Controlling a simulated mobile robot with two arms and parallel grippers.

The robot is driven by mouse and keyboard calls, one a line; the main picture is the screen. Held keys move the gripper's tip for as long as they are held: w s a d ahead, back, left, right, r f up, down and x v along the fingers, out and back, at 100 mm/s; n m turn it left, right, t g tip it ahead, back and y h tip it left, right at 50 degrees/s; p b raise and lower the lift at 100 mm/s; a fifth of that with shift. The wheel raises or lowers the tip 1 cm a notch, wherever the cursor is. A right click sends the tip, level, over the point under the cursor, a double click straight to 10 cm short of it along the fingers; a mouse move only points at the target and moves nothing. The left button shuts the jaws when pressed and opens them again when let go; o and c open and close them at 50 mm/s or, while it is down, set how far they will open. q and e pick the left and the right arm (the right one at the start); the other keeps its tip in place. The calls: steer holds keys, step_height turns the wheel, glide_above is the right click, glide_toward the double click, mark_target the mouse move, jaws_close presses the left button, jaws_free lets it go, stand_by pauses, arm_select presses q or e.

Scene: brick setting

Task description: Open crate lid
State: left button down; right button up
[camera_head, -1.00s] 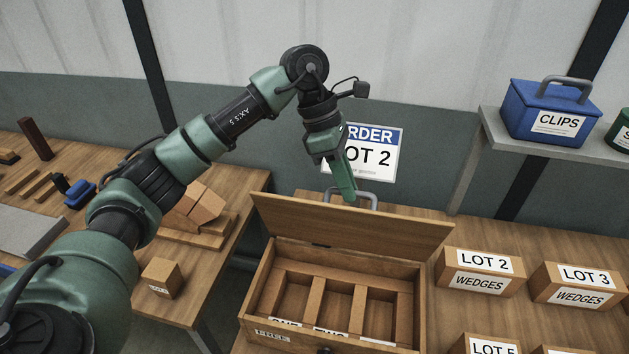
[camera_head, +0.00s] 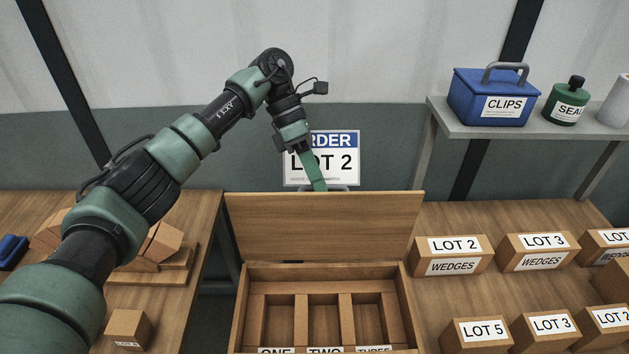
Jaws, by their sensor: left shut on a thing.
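A wooden crate (camera_head: 408,312) stands on the table in the lower middle. Its lid (camera_head: 325,226) is raised and stands roughly upright at the back edge. The inside shows several compartments, with labels ONE, TWO and THREE at the front. My left gripper (camera_head: 318,184) is behind the top edge of the lid, at the grey handle (camera_head: 343,188), and is shut on it. The lid hides part of the handle and the fingertips. My right gripper is not in view.
Labelled wedge boxes (camera_head: 453,256) stand on the table to the right. A shelf (camera_head: 480,130) above holds a blue CLIPS box (camera_head: 492,97) and a green bottle (camera_head: 565,103). An ORDER LOT 2 sign (camera_head: 335,160) is behind the gripper. Wooden blocks (camera_head: 160,262) lie on the left table.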

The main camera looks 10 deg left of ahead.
arm_select(q)
steer(key=shift+a+f, duration=0.1)
steer(key=shift+f, duration=0.25)
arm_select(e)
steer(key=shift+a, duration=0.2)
arm_select(q)
steer(key=c, duration=1.5)
jaws_free()
steer(key=shift+o, duration=0.2)
steer(key=shift+w+r, duration=0.1)
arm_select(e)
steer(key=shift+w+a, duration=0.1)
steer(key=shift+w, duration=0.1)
